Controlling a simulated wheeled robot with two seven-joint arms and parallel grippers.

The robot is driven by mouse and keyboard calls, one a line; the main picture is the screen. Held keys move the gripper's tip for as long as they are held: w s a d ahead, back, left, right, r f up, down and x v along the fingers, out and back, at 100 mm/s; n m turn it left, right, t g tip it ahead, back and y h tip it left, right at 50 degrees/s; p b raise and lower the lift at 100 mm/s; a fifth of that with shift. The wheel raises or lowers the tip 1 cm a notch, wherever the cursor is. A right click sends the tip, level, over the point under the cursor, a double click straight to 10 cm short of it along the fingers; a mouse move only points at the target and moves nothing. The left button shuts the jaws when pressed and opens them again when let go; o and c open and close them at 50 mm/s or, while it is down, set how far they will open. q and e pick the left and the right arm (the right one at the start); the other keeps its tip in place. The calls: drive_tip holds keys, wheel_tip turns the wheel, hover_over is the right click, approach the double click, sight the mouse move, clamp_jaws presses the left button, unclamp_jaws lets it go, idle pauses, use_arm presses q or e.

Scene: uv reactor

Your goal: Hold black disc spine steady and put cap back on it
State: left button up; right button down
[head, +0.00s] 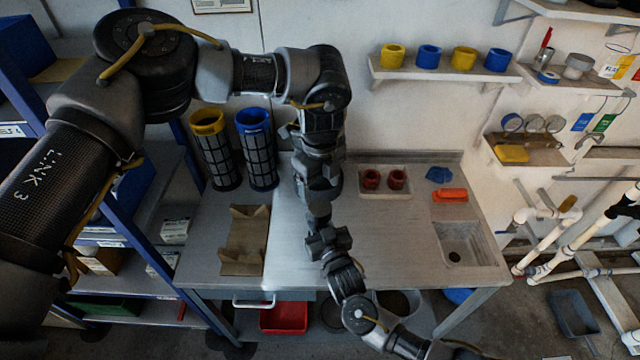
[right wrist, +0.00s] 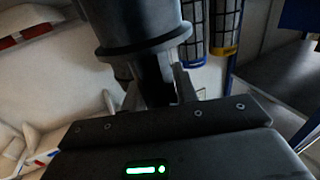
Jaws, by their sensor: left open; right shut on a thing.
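In the right wrist view, my right gripper (right wrist: 157,88) is shut on a black cylindrical piece with a wide round flange, which looks like the black disc spine (right wrist: 143,30). In the head view, my right gripper (head: 321,222) is over the middle of the bench, pointing up and away. My left gripper (head: 318,190) points down just above it and is open. The two grippers overlap dark on dark, so the spine's outline is hard to make out there. I cannot single out the cap; it may be hidden behind the arms.
Yellow-topped (head: 214,150) and blue-topped (head: 257,150) mesh cylinders stand at the bench's back left. A brown cardboard holder (head: 244,240) lies in front. A tray (head: 384,193) with two red cups, a blue piece (head: 439,174), an orange-red piece (head: 450,195) and a sink (head: 462,245) are right.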

sight(320, 207)
idle(0.4)
use_arm(q)
drive_tip(key=shift+f, duration=4)
